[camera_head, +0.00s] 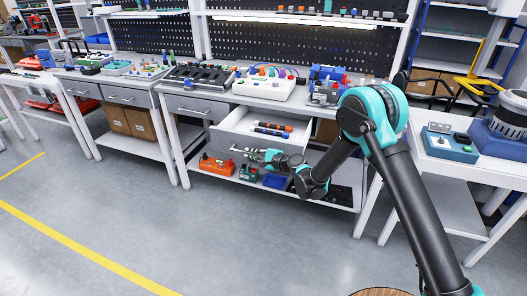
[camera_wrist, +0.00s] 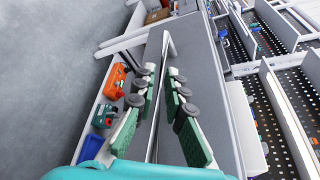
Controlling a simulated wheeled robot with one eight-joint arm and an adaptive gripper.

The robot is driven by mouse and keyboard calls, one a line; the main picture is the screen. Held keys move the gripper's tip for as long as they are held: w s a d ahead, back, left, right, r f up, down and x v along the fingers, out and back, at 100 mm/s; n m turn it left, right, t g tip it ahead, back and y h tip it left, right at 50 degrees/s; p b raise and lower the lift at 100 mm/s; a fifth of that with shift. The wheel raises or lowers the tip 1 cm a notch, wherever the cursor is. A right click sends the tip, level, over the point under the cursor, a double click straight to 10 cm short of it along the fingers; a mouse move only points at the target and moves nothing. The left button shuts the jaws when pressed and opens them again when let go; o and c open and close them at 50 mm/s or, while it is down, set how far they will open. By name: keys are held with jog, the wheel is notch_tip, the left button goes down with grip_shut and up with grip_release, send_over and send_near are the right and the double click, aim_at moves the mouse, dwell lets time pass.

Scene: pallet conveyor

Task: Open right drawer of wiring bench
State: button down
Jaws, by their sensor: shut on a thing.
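The right drawer (camera_head: 226,140) of the wiring bench (camera_head: 205,97) is pulled out, and its inside shows in the head view. Several pens or tools with dark and orange bodies (camera_head: 271,130) lie in it. My gripper (camera_head: 246,153) is at the front of this drawer, by its handle. In the wrist view my gripper's green-padded fingers (camera_wrist: 161,80) lie on both sides of the pale handle bar (camera_wrist: 167,45), shut on it. The grey drawer front (camera_wrist: 200,75) is right beside them. The bench's left drawer (camera_head: 188,106) is shut.
Below, a shelf (camera_head: 335,200) holds an orange tool case (camera_head: 216,166), a green device (camera_head: 249,173) and a blue bin (camera_head: 275,181). A white device (camera_head: 263,88) stands on the bench top. Another bench is at right. The floor in front is clear.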

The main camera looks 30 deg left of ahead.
jog(key=shift+s+d, duration=0.2)
jog(key=shift+s, duration=0.55)
jog(key=shift+s+d, duration=0.25)
jog(key=shift+s, duration=0.5)
jog(key=shift+s+d, duration=0.2)
jog(key=shift+s, duration=0.55)
jog(key=c, duration=1.6)
grip_release()
jog(key=v, duration=0.7)
jog(key=shift+d, duration=0.2)
